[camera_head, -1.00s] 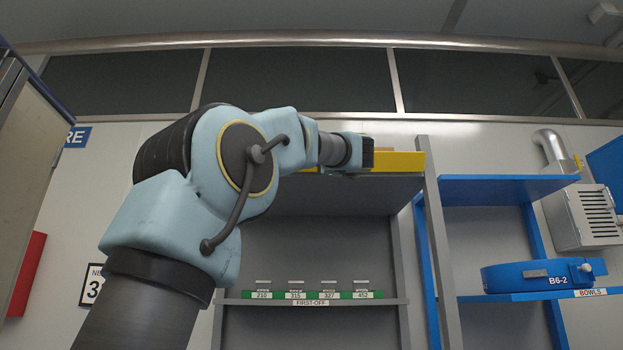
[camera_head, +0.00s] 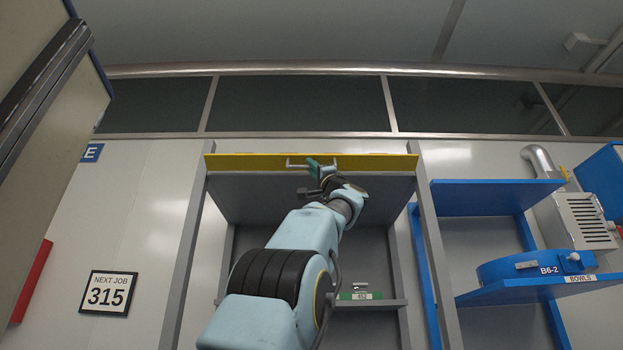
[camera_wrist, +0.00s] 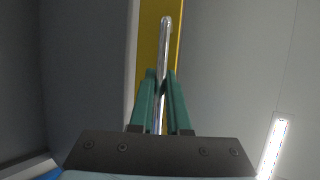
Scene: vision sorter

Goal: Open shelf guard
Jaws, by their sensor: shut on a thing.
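The shelf guard is a yellow bar (camera_head: 385,162) across the front edge of the top grey shelf. It carries a thin metal handle (camera_head: 298,163). My gripper (camera_head: 321,166) is up at the guard, at the handle. In the wrist view my gripper's green fingers (camera_wrist: 162,82) are shut on the metal handle (camera_wrist: 165,40), with the yellow guard (camera_wrist: 148,38) right behind it. The guard stands upright along the shelf front in the head view. My arm hides part of the shelf below.
Grey posts (camera_head: 187,255) flank the shelf unit. A lower shelf holds a green strip (camera_head: 360,296) labelled 452. A blue rack (camera_head: 495,196) with a blue B6-2 bowl (camera_head: 530,266) stands to the right. A tall cabinet (camera_head: 45,90) is at left.

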